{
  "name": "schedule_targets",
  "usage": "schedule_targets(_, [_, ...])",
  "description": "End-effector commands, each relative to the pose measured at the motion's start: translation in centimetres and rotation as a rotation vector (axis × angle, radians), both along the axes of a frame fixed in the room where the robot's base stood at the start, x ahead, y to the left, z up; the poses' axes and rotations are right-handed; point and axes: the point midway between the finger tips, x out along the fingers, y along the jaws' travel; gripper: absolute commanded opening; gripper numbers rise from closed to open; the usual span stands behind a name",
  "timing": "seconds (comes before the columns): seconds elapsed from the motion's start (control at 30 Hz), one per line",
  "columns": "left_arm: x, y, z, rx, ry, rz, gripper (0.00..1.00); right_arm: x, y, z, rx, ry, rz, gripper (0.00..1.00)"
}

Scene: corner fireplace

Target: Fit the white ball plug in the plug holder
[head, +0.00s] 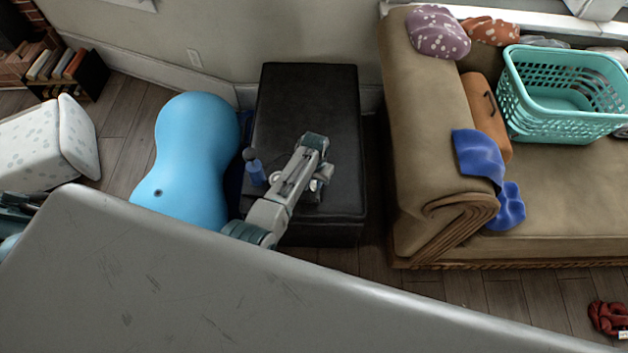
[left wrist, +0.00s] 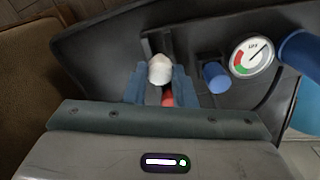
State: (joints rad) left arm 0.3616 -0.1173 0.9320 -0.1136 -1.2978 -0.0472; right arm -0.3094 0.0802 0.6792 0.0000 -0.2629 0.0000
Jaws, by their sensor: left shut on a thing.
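The white ball plug (left wrist: 160,68) is between the blue fingers of my left gripper (left wrist: 160,82), shut on it, in the left wrist view. A red part (left wrist: 167,98) shows just below the white ball, between the fingers. A dark upright bracket (left wrist: 157,42), which looks like the plug holder, is directly behind the plug. I cannot tell whether the plug touches it or sits in it. In the head view my left gripper (head: 316,184) is low over the near part of the black ottoman, partly hidden by its own arm. My right gripper is not seen.
A round gauge (left wrist: 252,56) and a short blue cylinder (left wrist: 215,77) are right of the plug. A blue pump (head: 254,172) stands on the black ottoman (head: 305,95). A blue peanut-shaped ball (head: 190,150) is left of it, a brown sofa (head: 430,130) right.

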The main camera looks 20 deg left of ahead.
Motion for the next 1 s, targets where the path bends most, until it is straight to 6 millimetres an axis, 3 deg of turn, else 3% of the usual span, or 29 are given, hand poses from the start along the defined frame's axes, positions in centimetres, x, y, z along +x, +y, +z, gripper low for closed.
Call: schedule_targets(1.0, [0.02, 0.02, 0.01, 0.0, 0.0, 0.0, 0.05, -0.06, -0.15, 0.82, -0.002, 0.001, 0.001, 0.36])
